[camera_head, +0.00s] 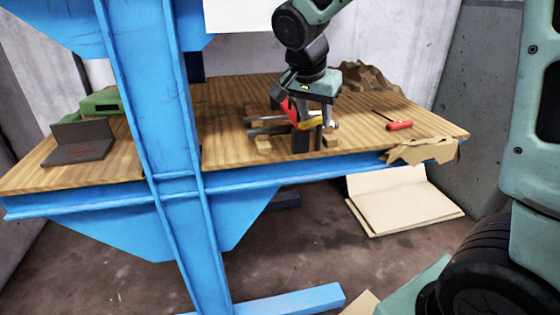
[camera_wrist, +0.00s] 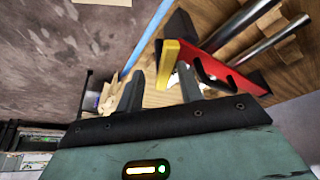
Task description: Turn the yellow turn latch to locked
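The yellow turn latch (camera_head: 311,123) is a small bar beside a red part (camera_head: 290,108) on a fixture with metal rods on the wooden workbench. In the wrist view the yellow latch (camera_wrist: 169,63) stands near the right finger, with the red part (camera_wrist: 218,72) to its right. My gripper (camera_head: 319,116) is over the fixture, pointing down. In the wrist view my gripper (camera_wrist: 160,80) has its fingers apart, with the lower end of the latch in or near the gap. I cannot tell whether a finger touches it. The latch's pivot is hidden.
Metal rods (camera_wrist: 268,42) lie close to the right of the fingers. A red-handled screwdriver (camera_head: 399,125) lies right of the fixture. A blue post (camera_head: 160,110) crosses the view at left.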

